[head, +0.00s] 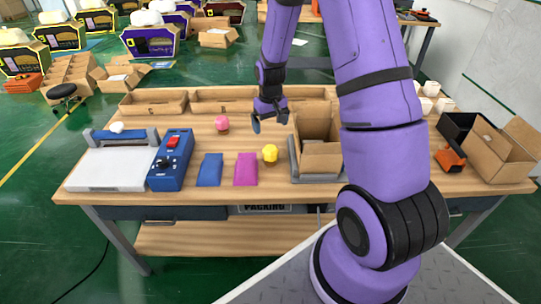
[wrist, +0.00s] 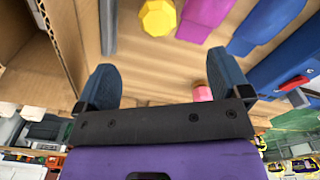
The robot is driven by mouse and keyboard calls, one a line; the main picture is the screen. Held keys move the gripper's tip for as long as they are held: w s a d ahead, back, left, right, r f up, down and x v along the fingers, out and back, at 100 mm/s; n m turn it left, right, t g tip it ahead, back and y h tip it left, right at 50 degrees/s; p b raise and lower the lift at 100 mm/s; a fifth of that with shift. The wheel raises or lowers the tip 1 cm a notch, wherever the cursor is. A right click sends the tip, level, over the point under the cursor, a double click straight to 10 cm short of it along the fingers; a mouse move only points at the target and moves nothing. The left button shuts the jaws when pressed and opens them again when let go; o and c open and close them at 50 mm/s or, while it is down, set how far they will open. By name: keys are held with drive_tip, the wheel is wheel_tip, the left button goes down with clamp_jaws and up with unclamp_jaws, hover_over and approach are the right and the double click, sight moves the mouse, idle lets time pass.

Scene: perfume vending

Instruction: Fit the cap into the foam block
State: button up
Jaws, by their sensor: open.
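A pink rounded piece (head: 222,124) stands upright on the wooden table, and a yellow faceted piece (head: 270,153) stands nearer the front. I cannot tell for sure which is the cap, and I cannot make out a foam block. My gripper (head: 269,122) is open and empty above the table, right of the pink piece and behind the yellow one. In the wrist view my gripper (wrist: 161,62) has its fingers wide apart. There the yellow piece (wrist: 158,17) lies beyond the fingertips, and the pink piece (wrist: 203,92) shows partly hidden by the gripper.
A blue flat pack (head: 209,169) and a magenta flat pack (head: 246,169) lie in front. An open cardboard box (head: 322,158) stands close right of my gripper. A blue control box (head: 170,160) and a white-plated device (head: 110,168) are at left. Low trays (head: 153,104) line the back.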

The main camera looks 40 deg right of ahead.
sight(271, 149)
drive_tip(key=f, duration=0.3)
drive_tip(key=shift+d+f, duration=0.1)
drive_tip(key=shift+d, duration=0.25)
wheel_tip(271, 149, down, 10)
drive_tip(key=shift+w+f, duration=0.1)
drive_tip(key=shift+f, duration=0.15)
drive_tip(key=c, duration=1.1)
drive_tip(key=shift+r, duration=0.1)
